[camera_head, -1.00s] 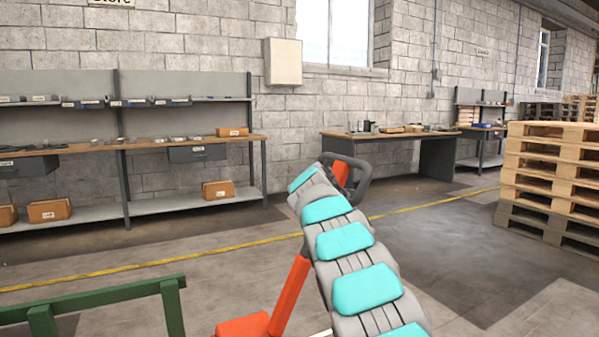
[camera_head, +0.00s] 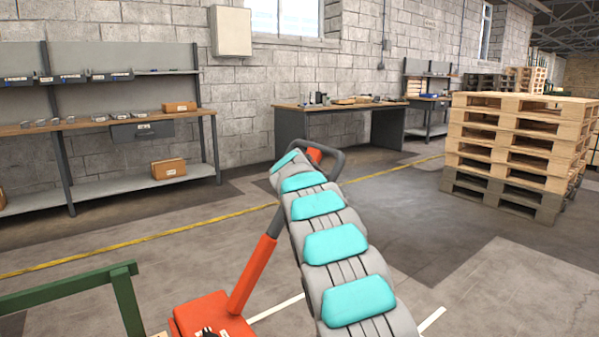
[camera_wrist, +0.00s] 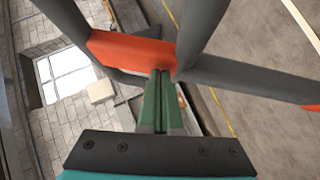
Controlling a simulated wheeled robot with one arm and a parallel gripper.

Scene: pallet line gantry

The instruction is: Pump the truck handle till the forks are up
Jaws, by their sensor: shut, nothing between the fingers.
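The truck's orange handle (camera_head: 252,275) slants up to the right from its orange base (camera_head: 212,318) in the head view. Its dark grip loop (camera_head: 333,161) shows past my arm's end; the middle of the handle is partly covered by my arm. In the wrist view the orange crosspiece (camera_wrist: 130,48) and dark loop bars fill the top. My gripper (camera_wrist: 161,74) has its green fingers together, empty, with the tips at or just in front of the crosspiece; I cannot tell if they touch. The gripper is hidden in the head view. The forks are not in view.
A green rail (camera_head: 70,290) stands close at lower left. A pallet stack (camera_head: 515,150) is at right. A shelf bench (camera_head: 110,125) and a grey table (camera_head: 340,107) line the wall behind a yellow floor line. Floor right of my arm is clear.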

